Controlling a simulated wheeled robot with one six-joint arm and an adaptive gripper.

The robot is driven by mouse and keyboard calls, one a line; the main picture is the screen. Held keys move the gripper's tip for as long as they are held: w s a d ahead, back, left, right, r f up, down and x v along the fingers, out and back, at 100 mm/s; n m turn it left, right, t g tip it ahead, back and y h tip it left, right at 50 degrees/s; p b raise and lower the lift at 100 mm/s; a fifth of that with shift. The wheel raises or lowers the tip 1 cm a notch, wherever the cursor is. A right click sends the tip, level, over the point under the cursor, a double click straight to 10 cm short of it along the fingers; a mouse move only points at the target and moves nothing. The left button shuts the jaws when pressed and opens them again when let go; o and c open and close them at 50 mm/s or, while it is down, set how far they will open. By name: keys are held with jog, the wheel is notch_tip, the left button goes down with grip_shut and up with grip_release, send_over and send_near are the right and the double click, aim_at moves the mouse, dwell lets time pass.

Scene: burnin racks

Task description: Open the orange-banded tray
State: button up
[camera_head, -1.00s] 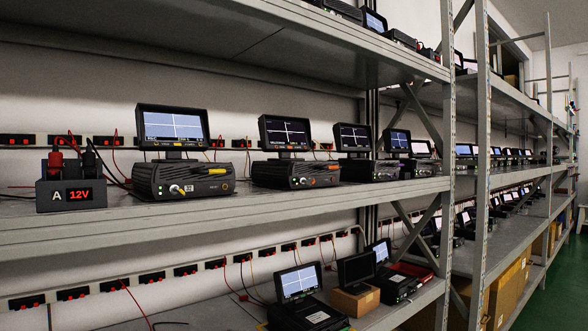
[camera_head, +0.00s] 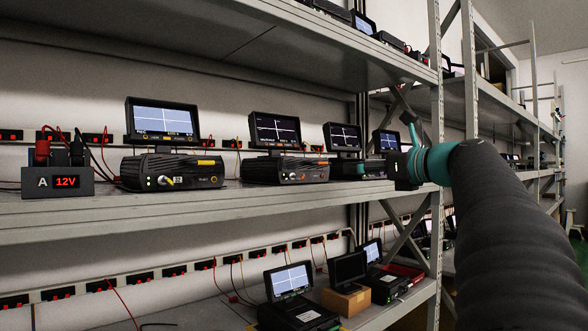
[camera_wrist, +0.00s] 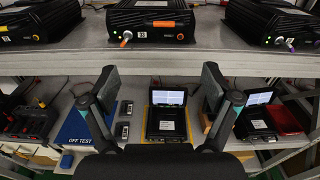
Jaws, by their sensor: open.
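The orange-banded tray appears to be the low black ribbed unit (camera_wrist: 157,22) at the top middle of the wrist view, with an orange band on its front above a small orange-and-silver connector. In the head view I take it to be the second unit (camera_head: 286,170) on the middle shelf, under a lit screen; its band is hard to make out there. My gripper (camera_wrist: 160,88) is open and empty, its fingers spread wide below and in front of that unit, apart from it. In the head view my gripper (camera_head: 408,165) is at the shelf's right end.
A yellow-banded unit (camera_head: 172,172) and a 12V supply box (camera_head: 58,181) stand left on the same shelf. The lower shelf holds a screened device (camera_wrist: 166,120) and a blue OFF TEST panel (camera_wrist: 86,126). A rack upright (camera_head: 436,230) stands beside my arm.

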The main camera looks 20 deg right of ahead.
aim_at(324, 163)
jog(key=shift+m, duration=0.3)
jog(key=x, duration=0.4)
jog(key=r+x, duration=0.1)
jog(key=x, duration=0.4)
jog(key=p+x, duration=0.1)
jog(key=x, duration=0.3)
jog(key=shift+w+d+r, duration=0.15)
jog(key=shift+w+d, duration=0.15)
jog(key=shift+w, duration=0.05)
